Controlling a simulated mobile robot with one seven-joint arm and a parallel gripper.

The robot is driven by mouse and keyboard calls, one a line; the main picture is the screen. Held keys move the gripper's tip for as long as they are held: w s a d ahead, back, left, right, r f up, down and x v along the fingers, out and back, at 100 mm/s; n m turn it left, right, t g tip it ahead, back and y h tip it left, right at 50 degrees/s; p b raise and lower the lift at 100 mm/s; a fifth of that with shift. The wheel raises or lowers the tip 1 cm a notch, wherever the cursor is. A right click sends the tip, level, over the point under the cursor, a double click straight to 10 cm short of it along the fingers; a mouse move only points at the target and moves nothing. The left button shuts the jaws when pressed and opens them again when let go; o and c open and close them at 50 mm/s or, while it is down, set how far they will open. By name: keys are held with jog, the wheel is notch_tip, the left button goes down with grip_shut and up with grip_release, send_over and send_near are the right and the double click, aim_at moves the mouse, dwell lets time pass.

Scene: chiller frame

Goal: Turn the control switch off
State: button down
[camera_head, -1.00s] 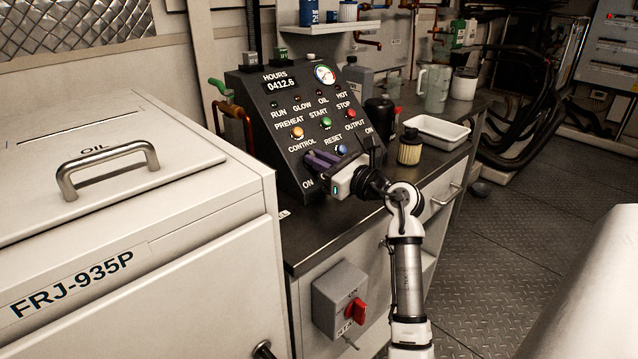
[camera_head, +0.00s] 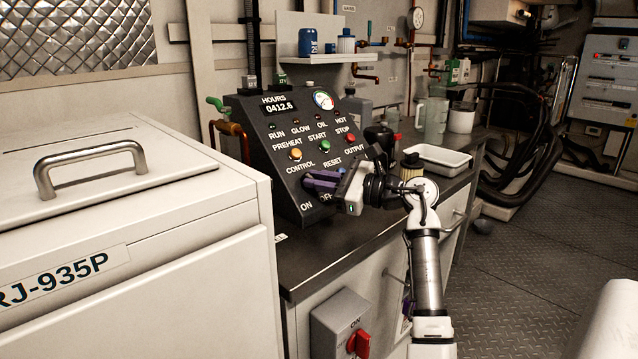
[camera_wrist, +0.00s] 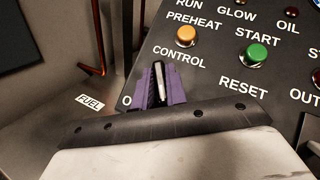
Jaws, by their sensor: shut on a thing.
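The control switch (camera_wrist: 160,86) is a dark knob with a white line on it, below the CONTROL label on the sloped black panel (camera_head: 257,140). In the wrist view its line stands nearly upright. My gripper (camera_head: 309,182) has purple fingers on either side of the knob and is shut on it; the fingers also show in the wrist view (camera_wrist: 160,90). In the head view the fingers hide most of the knob. ON and OFF labels lie below it; OFF is partly covered. In the wrist view the gripper body hides them except one letter.
An orange button (camera_head: 295,154), a green button (camera_head: 326,146) and a red button (camera_head: 350,138) sit just above. A white cabinet with a handle (camera_head: 92,170) stands at left. A filter (camera_head: 411,167) and white tray (camera_head: 437,158) stand right of the panel. The front counter is clear.

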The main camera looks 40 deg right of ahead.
jog(key=c, duration=1.4)
grip_release()
jog(key=shift+c, duration=0.2)
jog(key=b+v, duration=0.1)
jog(key=v, duration=1.2)
jog(key=shift+s+d, duration=0.2)
jog(key=shift+s, duration=0.15)
